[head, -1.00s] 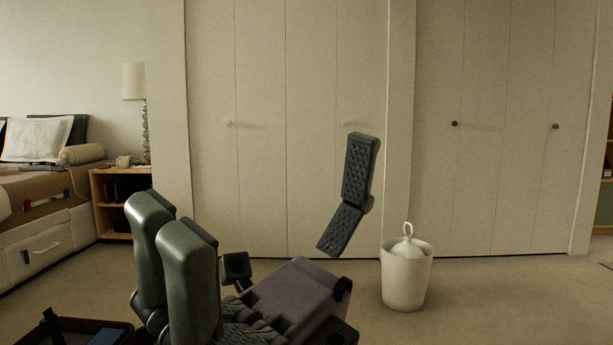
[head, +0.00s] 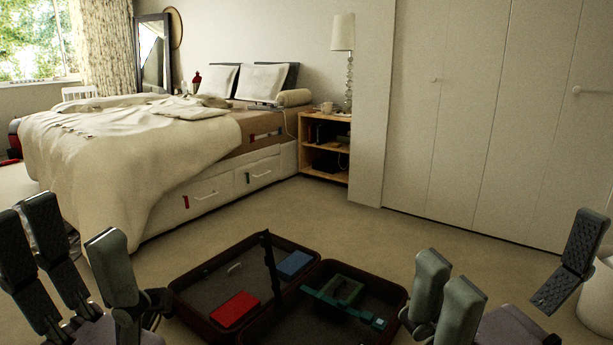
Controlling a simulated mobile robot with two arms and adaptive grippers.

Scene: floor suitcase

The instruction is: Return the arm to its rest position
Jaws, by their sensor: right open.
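My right gripper (head: 512,262) is at the lower right of the head view. Its dark fingers are spread wide with nothing between them. My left gripper (head: 74,252) is at the lower left, with its fingers apart and nothing seen between them.
A bed (head: 120,150) with drawers stands at the left. A wooden nightstand (head: 325,150) with a lamp (head: 343,33) is beside it. White closet doors (head: 470,110) line the right. A white bin (head: 597,300) is partly hidden at the right edge. Carpet behind the suitcase is clear.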

